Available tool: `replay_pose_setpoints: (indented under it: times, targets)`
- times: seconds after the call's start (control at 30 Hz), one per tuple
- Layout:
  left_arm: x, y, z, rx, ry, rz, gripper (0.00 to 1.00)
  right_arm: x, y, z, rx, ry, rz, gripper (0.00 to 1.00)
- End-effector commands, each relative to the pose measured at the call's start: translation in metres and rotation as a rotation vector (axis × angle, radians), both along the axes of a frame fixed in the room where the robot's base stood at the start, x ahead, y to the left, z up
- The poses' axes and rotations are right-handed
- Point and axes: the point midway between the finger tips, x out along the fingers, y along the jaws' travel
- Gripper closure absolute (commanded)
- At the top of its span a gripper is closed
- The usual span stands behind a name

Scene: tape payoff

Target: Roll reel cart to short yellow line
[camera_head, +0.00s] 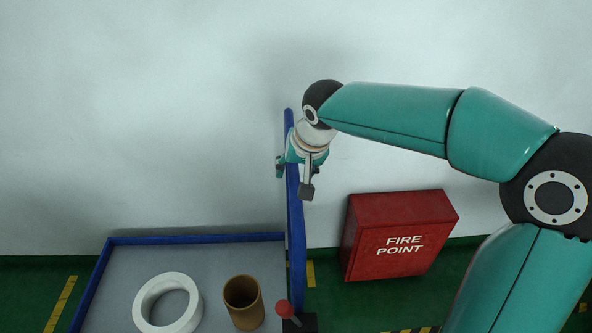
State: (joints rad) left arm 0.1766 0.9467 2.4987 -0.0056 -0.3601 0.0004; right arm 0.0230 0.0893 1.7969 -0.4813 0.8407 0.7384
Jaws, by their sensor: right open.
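The reel cart (200,240) has a grey deck with a blue rim, at the lower left. A blue upright bar (294,225) rises at its right side. My right gripper (297,173) is open at the upper part of this bar, with finger parts showing on both sides of it. I cannot tell whether they touch it. A white ring-shaped reel (141,303) and a brown cardboard tube (243,307) are on the deck. Short yellow lines show on the green floor, one left of the cart (60,304) and one right of the bar (310,273). My left gripper is out of view.
A red fire point box (400,240) stands against the pale wall, right of the cart. A red-knobbed lever (284,309) is at the cart's lower right corner. Black-and-yellow striping (410,330) shows at the bottom edge. Green floor left of the cart is clear.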

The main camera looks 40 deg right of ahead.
Motion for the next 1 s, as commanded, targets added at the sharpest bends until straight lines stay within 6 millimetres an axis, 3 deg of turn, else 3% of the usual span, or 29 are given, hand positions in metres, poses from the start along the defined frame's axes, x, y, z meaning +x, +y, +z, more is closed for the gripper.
replay_pose_setpoints:
  times: [0.37,0.7,1.0]
  targets:
    - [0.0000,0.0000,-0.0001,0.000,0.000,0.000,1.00,0.0019,-0.0007,-0.0057,0.000,0.001,-0.001,0.48]
    - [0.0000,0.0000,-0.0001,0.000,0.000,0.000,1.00,0.0018,-0.0008,-0.0054,0.000,0.001,-0.001,1.00]
    - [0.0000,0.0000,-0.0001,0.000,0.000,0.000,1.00,0.0027,-0.0014,-0.0052,-0.001,0.001,0.001,1.00]
